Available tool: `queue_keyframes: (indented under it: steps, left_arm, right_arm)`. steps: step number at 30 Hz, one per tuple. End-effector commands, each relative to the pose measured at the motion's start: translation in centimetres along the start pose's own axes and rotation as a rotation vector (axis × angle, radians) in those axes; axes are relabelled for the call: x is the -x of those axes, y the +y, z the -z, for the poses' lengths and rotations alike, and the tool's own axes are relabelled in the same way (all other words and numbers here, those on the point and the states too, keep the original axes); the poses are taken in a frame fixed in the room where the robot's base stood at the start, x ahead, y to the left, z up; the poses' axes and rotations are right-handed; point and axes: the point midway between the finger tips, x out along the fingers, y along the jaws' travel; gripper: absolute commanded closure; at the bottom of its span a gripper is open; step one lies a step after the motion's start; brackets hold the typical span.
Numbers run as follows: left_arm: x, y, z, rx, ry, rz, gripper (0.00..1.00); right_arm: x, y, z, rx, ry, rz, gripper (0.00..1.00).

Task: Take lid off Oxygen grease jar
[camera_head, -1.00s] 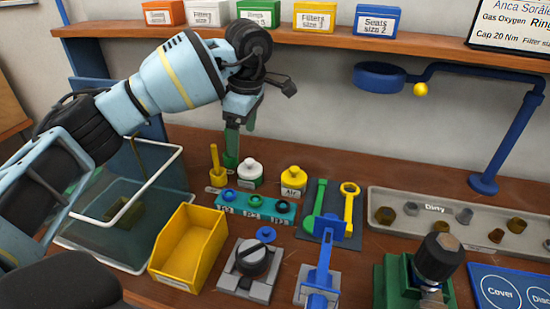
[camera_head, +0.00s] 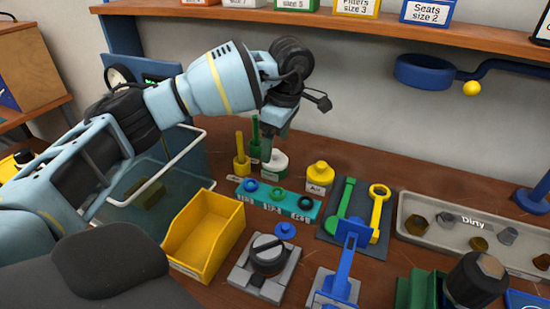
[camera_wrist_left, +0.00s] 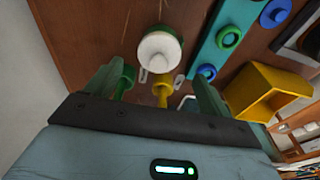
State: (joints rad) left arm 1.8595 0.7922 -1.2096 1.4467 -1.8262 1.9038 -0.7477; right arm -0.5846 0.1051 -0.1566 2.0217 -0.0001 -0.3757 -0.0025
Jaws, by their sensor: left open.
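The jar with a white lid (camera_head: 275,160) stands on the wooden bench, left of the yellow jar labelled Air (camera_head: 319,177). I take it for the Oxygen grease jar; its label is not readable now. My left gripper (camera_head: 268,148) is open, pointing down just above and behind this jar, partly overlapping it in the head view. In the left wrist view the white lid (camera_wrist_left: 158,47) with green around it lies ahead of the open left gripper (camera_wrist_left: 156,88), roughly centred between the fingers, with nothing held. My right gripper is not in view.
Upright green (camera_head: 254,140) and yellow (camera_head: 240,158) brushes stand close left of the jar. A teal ring holder (camera_head: 290,207) lies in front. A yellow bin (camera_head: 203,238), a tank and a grey Dirty tray (camera_head: 451,246) surround the area. The shelf (camera_head: 350,27) is above.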

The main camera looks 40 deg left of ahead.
Motion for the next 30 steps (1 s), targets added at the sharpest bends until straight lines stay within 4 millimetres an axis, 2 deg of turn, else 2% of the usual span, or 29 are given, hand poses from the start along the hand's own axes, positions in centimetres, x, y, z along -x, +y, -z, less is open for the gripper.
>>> queue_keyframes:
  steps: [7, 16, 17, 25, 30]
  left_arm:
    - [-3.3, 0.1, -0.1, 0.000, 0.001, 0.002, 0.18]
    - [-3.8, 0.2, -0.2, 0.000, 0.000, -0.001, 0.18]
    - [-3.8, 0.2, -0.2, 0.000, 0.000, 0.000, 0.19]
    - [-3.7, 0.2, -0.2, 0.000, 0.000, 0.000, 0.55]
    - [-3.7, 0.2, -0.2, 0.000, 0.000, 0.000, 0.55]
  right_arm:
    - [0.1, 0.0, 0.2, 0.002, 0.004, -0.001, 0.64]
    - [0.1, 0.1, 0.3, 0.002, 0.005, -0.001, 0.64]
    - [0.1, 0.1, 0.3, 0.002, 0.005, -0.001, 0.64]
    - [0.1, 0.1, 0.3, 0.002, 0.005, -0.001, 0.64]
    - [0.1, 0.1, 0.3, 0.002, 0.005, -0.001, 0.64]
